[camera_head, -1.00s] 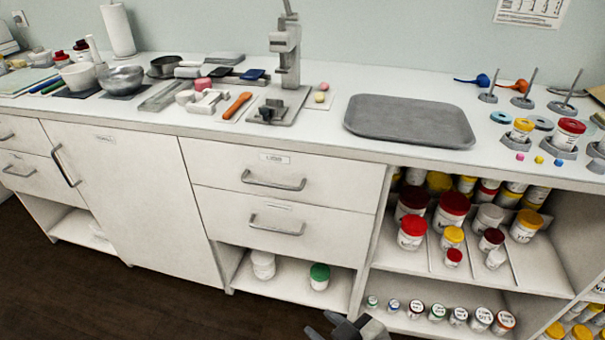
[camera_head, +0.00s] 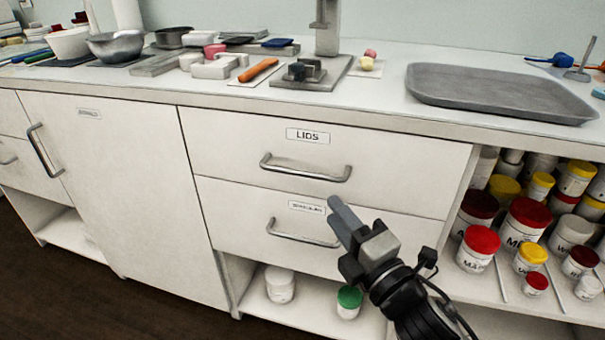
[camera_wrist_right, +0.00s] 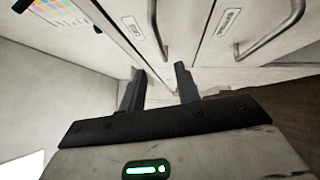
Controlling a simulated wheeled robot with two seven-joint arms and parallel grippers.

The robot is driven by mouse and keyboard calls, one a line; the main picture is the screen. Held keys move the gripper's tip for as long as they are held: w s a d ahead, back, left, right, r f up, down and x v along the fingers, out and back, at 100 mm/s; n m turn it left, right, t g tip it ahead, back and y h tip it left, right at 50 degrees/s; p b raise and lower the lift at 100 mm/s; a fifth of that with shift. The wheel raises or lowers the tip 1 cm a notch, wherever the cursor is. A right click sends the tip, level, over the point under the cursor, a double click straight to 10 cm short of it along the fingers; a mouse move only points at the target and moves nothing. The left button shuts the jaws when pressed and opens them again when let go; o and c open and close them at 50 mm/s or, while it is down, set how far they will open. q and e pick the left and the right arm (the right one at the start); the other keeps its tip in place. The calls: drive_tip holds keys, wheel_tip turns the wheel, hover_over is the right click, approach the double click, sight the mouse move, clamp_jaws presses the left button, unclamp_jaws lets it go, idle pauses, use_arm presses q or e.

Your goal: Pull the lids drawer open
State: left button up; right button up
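The lids drawer (camera_head: 400,165) is the upper drawer of the middle cabinet and is flush shut. Its label reads LIDS (camera_head: 308,136). Its grey bar handle (camera_head: 305,168) runs across the front below the label. My right gripper (camera_head: 343,220) is in front of the lower drawer, below and right of the lids handle and apart from it. In the right wrist view my right gripper (camera_wrist_right: 158,85) has its two fingers apart with nothing between them. A bar handle (camera_wrist_right: 278,35) shows at upper right there, clear of the fingers. My left gripper is not in view.
The lower drawer (camera_head: 230,220) has its own handle (camera_head: 300,235) and is shut. An open shelf below holds a white jar (camera_head: 280,287) and a green-lidded jar (camera_head: 349,300). Lidded jars fill the shelves at right. A grey tray (camera_head: 500,95) lies on the counter above.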

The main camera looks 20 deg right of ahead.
sight(305, 176)
drive_tip(key=x, duration=1.2)
drive_tip(key=shift+w+f+b, duration=0.1)
drive_tip(key=shift+w+b, duration=0.05)
drive_tip(key=shift+b, duration=0.15)
clamp_jaws()
